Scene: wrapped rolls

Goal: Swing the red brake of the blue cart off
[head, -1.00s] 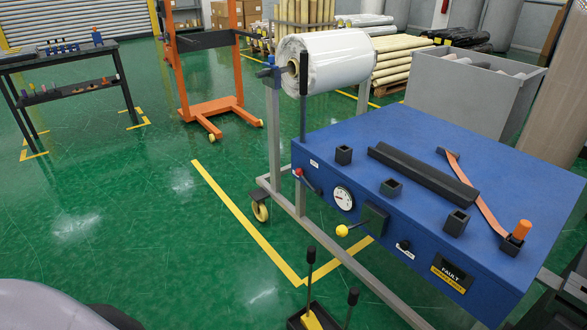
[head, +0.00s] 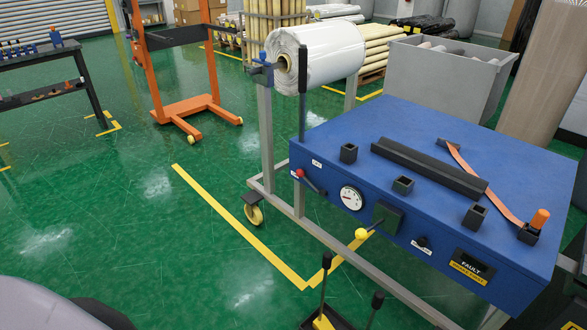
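The blue cart (head: 400,131) stands at the right, with a grey frame under its blue box. A lever with a red ball knob (head: 299,173) is on the left part of its front face. Its dark arm slants from the knob down to the right; I take this as the red brake. A yellow-knobbed lever (head: 361,233) sits lower on the same face, right of a round gauge (head: 351,197). A white wrapped roll (head: 320,55) hangs on a holder behind the cart's left end. Neither of my grippers is in view.
A black bin with upright handles (head: 325,322) stands on the floor before the cart. An orange stand (head: 185,106) and a dark workbench (head: 40,97) are at the back left. A grey bin (head: 440,90) is behind the cart. The green floor left of the cart is clear.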

